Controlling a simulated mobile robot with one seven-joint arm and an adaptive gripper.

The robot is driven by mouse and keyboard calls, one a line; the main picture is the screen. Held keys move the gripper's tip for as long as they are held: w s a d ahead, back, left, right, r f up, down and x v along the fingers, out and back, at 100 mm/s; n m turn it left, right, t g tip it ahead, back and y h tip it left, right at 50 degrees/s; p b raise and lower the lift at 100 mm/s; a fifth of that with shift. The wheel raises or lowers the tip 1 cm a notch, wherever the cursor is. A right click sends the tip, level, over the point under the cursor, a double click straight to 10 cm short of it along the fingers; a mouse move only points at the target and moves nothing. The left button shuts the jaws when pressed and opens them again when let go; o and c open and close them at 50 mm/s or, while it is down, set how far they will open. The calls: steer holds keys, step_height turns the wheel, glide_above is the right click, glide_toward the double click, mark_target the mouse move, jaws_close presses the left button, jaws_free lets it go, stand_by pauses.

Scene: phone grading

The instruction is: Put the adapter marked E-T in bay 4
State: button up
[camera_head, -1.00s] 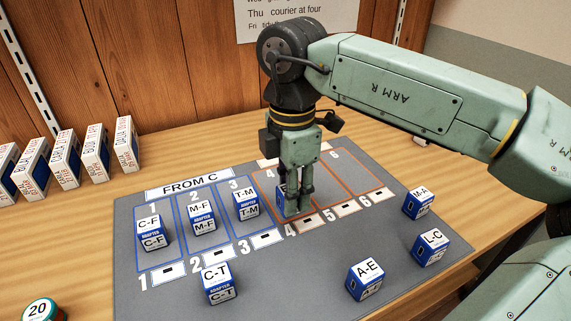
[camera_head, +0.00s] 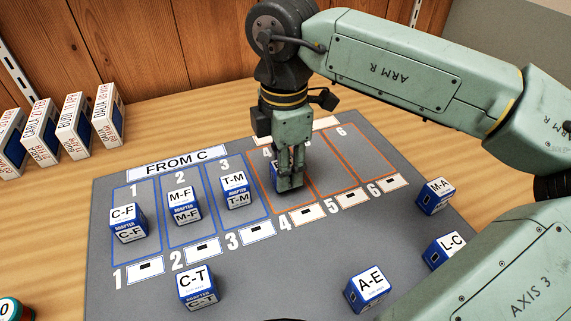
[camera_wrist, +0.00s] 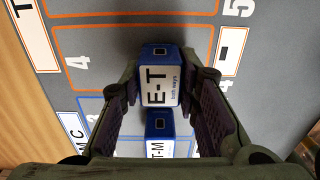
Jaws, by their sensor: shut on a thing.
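The adapter marked E-T (camera_wrist: 158,82) is a blue box with a white label, between the fingers of my gripper (camera_wrist: 165,98) in the wrist view. In the head view my gripper (camera_head: 289,176) is shut on this adapter (camera_head: 277,173), mostly hidden by the fingers. It is at bay 4 (camera_head: 292,205), an orange-outlined space on the grey mat (camera_head: 250,270). I cannot tell whether its base touches the mat. The adapter T-M (camera_head: 236,190) stands in bay 3, just left of it; it also shows in the wrist view (camera_wrist: 160,135).
Adapters C-F (camera_head: 127,222) and M-F (camera_head: 185,206) stand in bays 1 and 2. C-T (camera_head: 197,288), A-E (camera_head: 367,289), M-A (camera_head: 436,195) and L-C (camera_head: 445,250) stand outside the bays. Bays 5 and 6 (camera_head: 352,165) look empty. Several boxes (camera_head: 75,125) stand at the left.

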steer(key=o, duration=1)
steer(key=shift+f, duration=0.1)
steer(key=shift+o, duration=0.2)
step_height(320, 180, up, 12)
steer(key=shift+r, duration=0.2)
